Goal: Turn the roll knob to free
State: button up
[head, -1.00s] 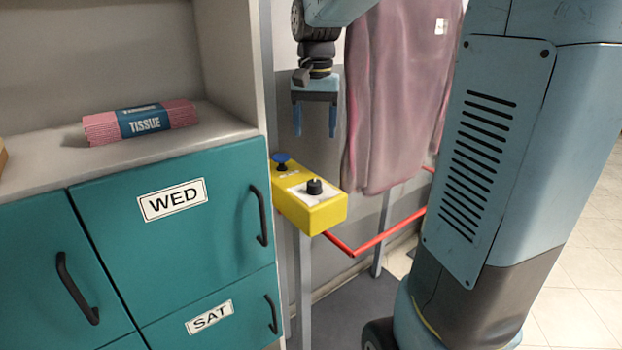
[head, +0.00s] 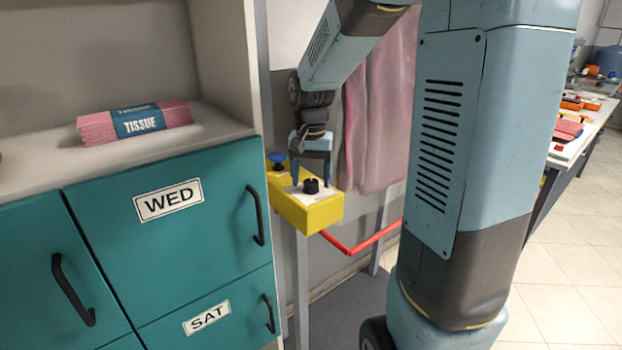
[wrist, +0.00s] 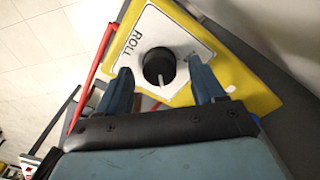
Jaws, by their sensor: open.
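The roll knob (head: 311,186) is a round black knob on a white plate on top of a yellow box (head: 312,216). In the wrist view the knob (wrist: 159,67) shows a pale pointer mark on its near side, and the plate (wrist: 143,32) reads "ROLL". Other markings on the plate are too small to read. My gripper (head: 311,180) is open and points down over the box. In the wrist view its two blue fingers (wrist: 162,82) stand on either side of the knob, apart from it. Contact with the plate cannot be told.
A blue button (head: 277,157) sits at the box's back end. A red rail (head: 362,240) runs beside the box. A mauve garment (head: 384,120) hangs behind my gripper. Teal lockers (head: 165,250) stand close on the left, with a tissue pack (head: 135,122) above.

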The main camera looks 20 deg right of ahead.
jog(key=shift+f, duration=0.35)
jog(key=c, duration=1)
